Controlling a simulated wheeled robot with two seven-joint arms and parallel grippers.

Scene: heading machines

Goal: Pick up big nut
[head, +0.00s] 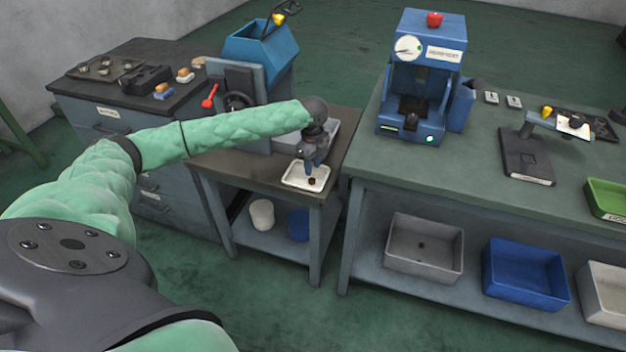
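A small dark brown nut (312,181) sits in a shallow white tray (291,181) on the low table in the middle. My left gripper (309,174) points down over the tray, its tips just above or beside the nut. At this size I cannot tell whether its fingers are apart or touch the nut. The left arm reaches in from the left and hides part of the table behind it. My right gripper is out of view.
A blue machine (412,85) stands on the right bench (460,160). A blue hopper machine (262,55) is behind the arm. A grey bin (424,262) and a blue bin (524,285) sit on the lower shelf. The low table's front left top is clear.

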